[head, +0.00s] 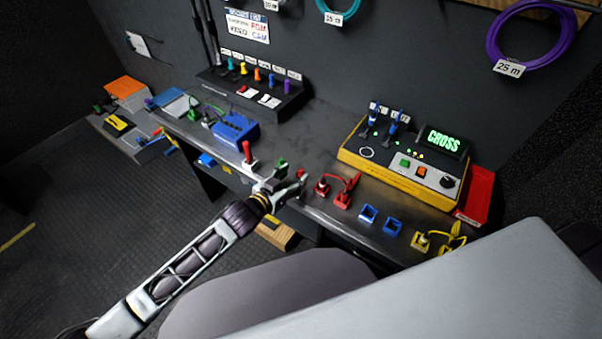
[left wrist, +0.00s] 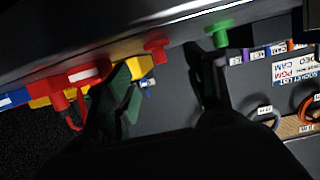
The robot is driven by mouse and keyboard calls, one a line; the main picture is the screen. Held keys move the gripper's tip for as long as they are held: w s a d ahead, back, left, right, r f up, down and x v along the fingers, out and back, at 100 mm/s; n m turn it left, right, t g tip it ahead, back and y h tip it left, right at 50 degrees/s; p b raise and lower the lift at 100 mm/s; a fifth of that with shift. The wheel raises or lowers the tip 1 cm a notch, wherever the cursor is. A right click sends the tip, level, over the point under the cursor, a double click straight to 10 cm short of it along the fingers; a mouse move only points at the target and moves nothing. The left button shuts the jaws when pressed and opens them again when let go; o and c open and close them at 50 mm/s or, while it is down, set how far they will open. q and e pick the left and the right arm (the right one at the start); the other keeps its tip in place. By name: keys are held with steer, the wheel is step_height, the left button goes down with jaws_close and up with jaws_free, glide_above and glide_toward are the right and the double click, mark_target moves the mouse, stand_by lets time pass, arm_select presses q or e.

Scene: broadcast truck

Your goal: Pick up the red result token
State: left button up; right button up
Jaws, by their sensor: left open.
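A small red piece (head: 300,174), which looks like the result token, stands near the front edge of the dark desk. A green piece (head: 281,163) stands just to its left. My left gripper (head: 284,186) is at the desk edge, close in front of both pieces. In the left wrist view, the open jaws (left wrist: 165,75) show dark fingers apart, with the red piece (left wrist: 155,50) between them in the picture and the green piece (left wrist: 220,34) by the right finger. Contact with either piece cannot be told. My right gripper is not in view.
A red lever (head: 248,153) stands left of the gripper. Red plugs with a cable (head: 343,193), blue sockets (head: 368,213) and yellow plugs (head: 421,241) line the front edge to the right. A yellow-sided console (head: 395,180) showing CROSS stands behind. A blue box (head: 235,129) sits farther left.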

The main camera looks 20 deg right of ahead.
mark_target(300, 170)
arm_select(q)
steer(key=shift+w+d+f, duration=0.1)
steer(key=shift+w+d, duration=0.25)
steer(key=shift+w+d+f, duration=0.25)
steer(key=shift+w+d, duration=0.15)
steer(key=shift+d, duration=0.15)
steer(key=shift+w+d+f, duration=0.15)
steer(key=shift+w+d, duration=0.1)
steer(key=shift+d, duration=0.05)
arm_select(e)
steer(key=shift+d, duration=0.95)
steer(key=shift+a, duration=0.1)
arm_select(q)
steer(key=c, duration=0.8)
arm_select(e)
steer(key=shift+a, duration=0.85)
